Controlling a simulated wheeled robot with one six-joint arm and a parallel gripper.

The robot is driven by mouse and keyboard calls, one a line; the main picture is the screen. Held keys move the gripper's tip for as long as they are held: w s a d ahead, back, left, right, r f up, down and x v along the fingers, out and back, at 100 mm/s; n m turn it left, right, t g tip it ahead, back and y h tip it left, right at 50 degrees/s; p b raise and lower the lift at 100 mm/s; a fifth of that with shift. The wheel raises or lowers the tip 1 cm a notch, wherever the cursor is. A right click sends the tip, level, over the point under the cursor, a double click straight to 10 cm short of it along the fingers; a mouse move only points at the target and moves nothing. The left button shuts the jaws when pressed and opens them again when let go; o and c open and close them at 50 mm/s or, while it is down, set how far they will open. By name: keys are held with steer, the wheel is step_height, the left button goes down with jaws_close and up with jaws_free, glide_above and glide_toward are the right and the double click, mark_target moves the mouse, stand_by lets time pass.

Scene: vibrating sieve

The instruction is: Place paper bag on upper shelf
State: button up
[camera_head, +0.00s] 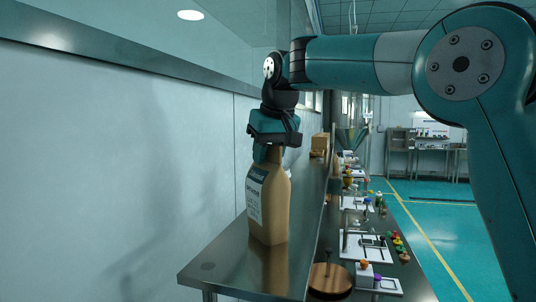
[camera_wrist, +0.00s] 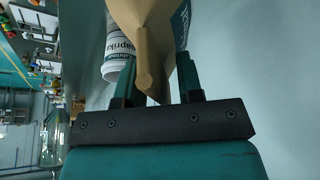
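The brown paper bag (camera_head: 268,205) with a pale printed label stands upright on the raised metal shelf (camera_head: 215,270), its base appearing to meet its reflection. My gripper (camera_head: 266,156) is directly above it, pointing down, with the fingers around the bag's narrow top. In the wrist view, the bag (camera_wrist: 150,25) tapers to a folded top between the two fingers of my gripper (camera_wrist: 156,82). The fingers are apart, with a visible gap between the bag's top and the right finger. The left finger is close to the bag; contact is unclear.
A white paprika container (camera_wrist: 118,52) stands close beside the bag. A cardboard box (camera_head: 320,143) is farther along the shelf. A lower bench to the right holds a round wooden piece (camera_head: 330,280) and several small items. A wall borders the shelf's left; its near end is clear.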

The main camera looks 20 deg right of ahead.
steer(key=p+v, duration=0.1)
steer(key=v, duration=1)
steer(key=shift+w+r+p, duration=0.1)
steer(key=shift+p, duration=0.3)
steer(key=shift+s+r+p, duration=0.3)
steer(key=shift+r+p, duration=0.05)
steer(key=shift+r, duration=0.1)
steer(key=s+a+f+n+g+y, duration=0.1)
steer(key=s+a+f+n+g, duration=0.1)
steer(key=s+f, duration=1.2)
steer(key=s+a+f+n+g+y, duration=0.2)
steer(key=s+a+f, duration=0.3)
steer(key=s+f, duration=0.9)
steer(key=shift+s+n+y, duration=0.3)
steer(key=shift+s+n, duration=0.1)
steer(key=shift+n, duration=0.2)
